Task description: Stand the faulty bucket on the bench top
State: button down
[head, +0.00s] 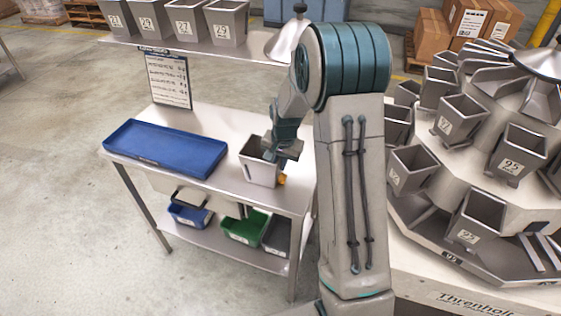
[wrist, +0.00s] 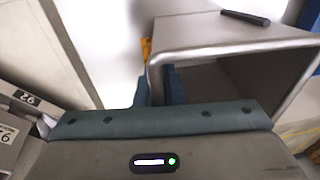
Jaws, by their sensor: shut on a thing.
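A grey metal bucket (head: 259,170) is upright over the right part of the steel bench top (head: 222,190). Its base is at or very near the surface; I cannot tell whether it touches. My gripper (head: 284,150) is shut on the bucket's rim at its right side. In the wrist view the fingers (wrist: 158,86) straddle one wall of the bucket (wrist: 215,35), and its open mouth shows. No number can be read on this bucket. A small orange thing (head: 282,180) shows beside its lower right; I cannot tell what it is.
A blue tray (head: 205,170) covers the bench's left part. A raised shelf (head: 130,40) with several numbered buckets and a sign (head: 168,80) stand behind. Bins, including a green one (head: 240,229), sit below. The weigher (head: 455,192) with several buckets is close on the right.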

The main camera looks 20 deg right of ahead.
jog(key=shift+f, duration=0.1)
jog(key=c, duration=1.5)
grip_release()
jog(key=shift+c, duration=0.2)
jog(key=shift+r, duration=0.6)
notch_tip(320, 180, up, 11)
jog(key=s+b, duration=0.1)
jog(key=s, duration=0.1)
jog(key=s+a+r+n, duration=0.1)
jog(key=s+n, duration=0.1)
jog(key=s, duration=0.6)
jog(key=s+a+r+n+t, duration=0.1)
jog(key=s+r+n, duration=0.1)
jog(key=s, duration=0.7)
jog(key=s+a+r+n, duration=0.1)
jog(key=s+n, duration=0.2)
jog(key=s, duration=0.5)
jog(key=shift+s+a+r, duration=0.15)
jog(key=shift+a+r, duration=0.1)
jog(key=shift+a, duration=0.05)
